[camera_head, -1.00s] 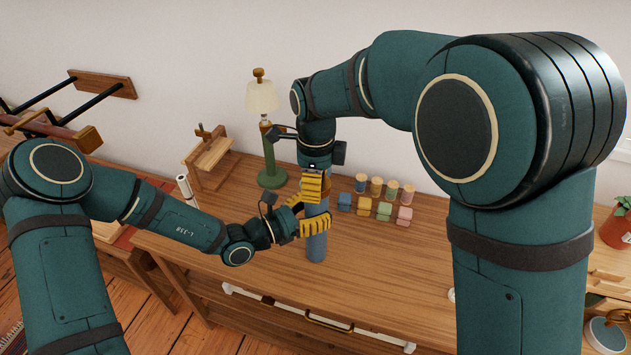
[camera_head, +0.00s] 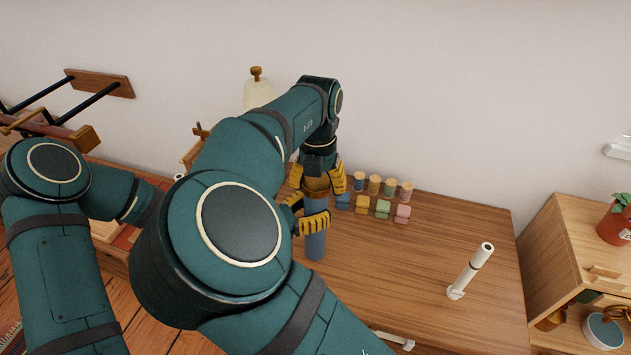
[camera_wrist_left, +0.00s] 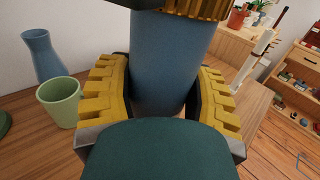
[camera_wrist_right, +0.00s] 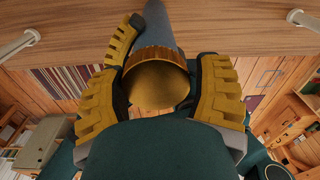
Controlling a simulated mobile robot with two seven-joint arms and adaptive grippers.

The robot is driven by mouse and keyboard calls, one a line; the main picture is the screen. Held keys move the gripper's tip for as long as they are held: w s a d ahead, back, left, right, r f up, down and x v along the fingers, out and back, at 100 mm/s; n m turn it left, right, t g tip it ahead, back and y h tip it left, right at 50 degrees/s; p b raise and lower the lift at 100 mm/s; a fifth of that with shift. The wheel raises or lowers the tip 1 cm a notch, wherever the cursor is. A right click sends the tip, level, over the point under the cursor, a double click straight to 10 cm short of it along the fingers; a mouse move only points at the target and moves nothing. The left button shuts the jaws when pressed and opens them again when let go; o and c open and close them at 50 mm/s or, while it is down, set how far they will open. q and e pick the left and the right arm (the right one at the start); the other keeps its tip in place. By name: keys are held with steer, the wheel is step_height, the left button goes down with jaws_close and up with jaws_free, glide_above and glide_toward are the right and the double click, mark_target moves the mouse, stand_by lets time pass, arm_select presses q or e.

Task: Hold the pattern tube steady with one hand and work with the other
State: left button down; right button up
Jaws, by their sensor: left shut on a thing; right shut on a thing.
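The pattern tube (camera_head: 316,243) is a blue cylinder standing upright on the wooden table. It also shows in the left wrist view (camera_wrist_left: 163,65). My left gripper (camera_head: 306,216) is shut around the tube's body, a yellow finger on each side (camera_wrist_left: 165,92). A brass-coloured ridged cap (camera_wrist_right: 155,85) sits on the tube's top, and its edge shows in the left wrist view (camera_wrist_left: 195,8). My right gripper (camera_head: 319,181) points down and is shut on the cap, directly above the left one. My right arm hides most of my left forearm in the head view.
Several small spools (camera_head: 375,185) and coloured blocks (camera_head: 383,208) stand close behind the tube. A white post (camera_head: 470,270) stands on the table's right. A green cup (camera_wrist_left: 60,103) and blue vase (camera_wrist_left: 43,57) show in the left wrist view. The table's middle right is clear.

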steer(key=shift+r+m, duration=0.15)
steer(key=shift+m, duration=0.35)
steer(key=shift+c, duration=0.7)
steer(key=shift+w+a+r+t, duration=0.1)
steer(key=shift+a+r+t, duration=0.15)
steer(key=shift+a+t, duration=0.05)
steer(key=o, duration=0.8)
steer(key=shift+a+r, duration=0.1)
steer(key=shift+r, duration=2.1)
